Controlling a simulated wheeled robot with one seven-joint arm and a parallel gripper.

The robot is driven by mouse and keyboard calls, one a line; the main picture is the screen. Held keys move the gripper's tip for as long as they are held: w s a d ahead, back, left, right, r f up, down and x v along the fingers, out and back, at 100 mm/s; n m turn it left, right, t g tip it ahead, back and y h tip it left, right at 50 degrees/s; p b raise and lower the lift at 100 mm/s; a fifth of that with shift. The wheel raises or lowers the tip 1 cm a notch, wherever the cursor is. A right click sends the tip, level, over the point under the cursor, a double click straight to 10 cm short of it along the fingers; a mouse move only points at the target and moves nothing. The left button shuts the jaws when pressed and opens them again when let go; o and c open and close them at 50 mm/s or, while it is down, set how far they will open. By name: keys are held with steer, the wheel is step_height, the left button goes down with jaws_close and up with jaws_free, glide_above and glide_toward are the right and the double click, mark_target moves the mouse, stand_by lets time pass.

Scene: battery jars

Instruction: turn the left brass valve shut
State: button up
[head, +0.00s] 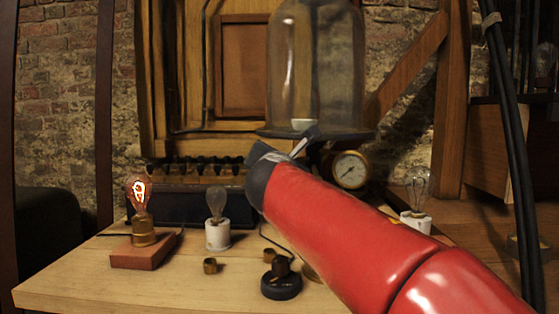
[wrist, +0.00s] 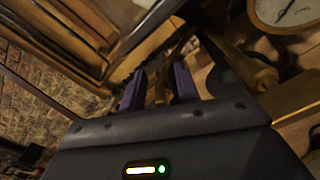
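In the wrist view my gripper (wrist: 157,88) has its two dark, purple-tinted fingers apart. A narrow brass-coloured piece (wrist: 160,92) shows in the gap between them; it may be part of the left valve, but its shape is unclear. I cannot tell whether either finger touches it. A brass-coloured fitting (wrist: 252,78) lies right of the fingers, below the gauge. No valve handle can be made out clearly there.
A glass bell jar (head: 316,70) stands on a dark plate above a round gauge (head: 349,170). A lit bulb (head: 141,194) on a wooden block, an unlit bulb (head: 216,204), a black knob (head: 281,283) and another bulb (head: 417,188) stand on the table (head: 75,285).

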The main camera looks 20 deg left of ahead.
steer(key=b+v, duration=0.1)
steer(key=v, duration=0.6)
steer(key=shift+s, duration=0.4)
steer(key=shift+d, duration=0.1)
